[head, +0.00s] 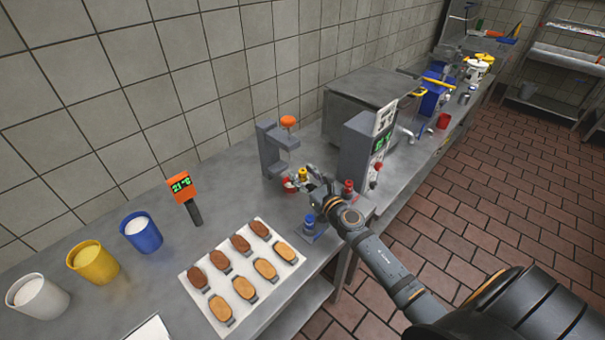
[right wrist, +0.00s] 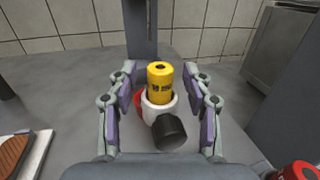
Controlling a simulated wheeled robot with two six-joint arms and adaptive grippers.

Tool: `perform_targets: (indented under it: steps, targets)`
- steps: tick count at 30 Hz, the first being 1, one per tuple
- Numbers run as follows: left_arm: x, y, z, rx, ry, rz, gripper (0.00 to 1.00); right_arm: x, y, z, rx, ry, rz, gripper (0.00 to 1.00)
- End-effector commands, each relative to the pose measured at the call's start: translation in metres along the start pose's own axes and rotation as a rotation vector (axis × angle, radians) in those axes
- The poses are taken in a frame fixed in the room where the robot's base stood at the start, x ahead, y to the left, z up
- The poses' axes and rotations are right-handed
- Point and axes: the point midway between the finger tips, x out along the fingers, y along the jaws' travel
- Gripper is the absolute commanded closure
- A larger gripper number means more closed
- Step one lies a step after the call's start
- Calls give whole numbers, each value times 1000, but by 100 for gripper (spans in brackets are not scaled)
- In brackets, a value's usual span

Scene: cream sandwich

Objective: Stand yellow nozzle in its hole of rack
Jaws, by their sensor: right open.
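The yellow nozzle (right wrist: 161,84) stands upright in a white collar (right wrist: 152,110) with a black knob (right wrist: 169,131) in front, in the right wrist view. It shows small in the head view (head: 303,174), by the grey stand (head: 271,150) with an orange knob. My right gripper (right wrist: 160,105) is open, one finger on each side of the nozzle and collar, with gaps on both sides; it also shows in the head view (head: 310,185). A blue nozzle-like piece (head: 309,222) and a red one (head: 348,186) stand near my right gripper. The rack is mostly hidden by my arm, and its holes cannot be made out.
A grey machine with a green display (head: 362,150) stands close to the right of my gripper. A white tray (head: 193,275) with several brown and tan biscuits lies in front. White, yellow and blue cups (head: 141,233) stand at left.

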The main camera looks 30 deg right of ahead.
Motion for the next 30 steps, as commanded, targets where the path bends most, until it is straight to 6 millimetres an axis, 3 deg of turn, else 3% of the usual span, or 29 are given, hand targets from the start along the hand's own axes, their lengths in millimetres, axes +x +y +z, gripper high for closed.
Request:
perform_targets:
  steps: [9, 20, 30]
  targets:
    - [-1, 0, 5, 0, -9, 0, 60, 9, 0, -2, 0, 1, 1, 51]
    - [-1, 0, 5, 0, -9, 0, 60, 8, 0, -1, 0, 1, 1, 100]
    - [-4, 0, 4, 0, -7, 0, 60, 9, -2, 2, -1, 1, 1, 100]
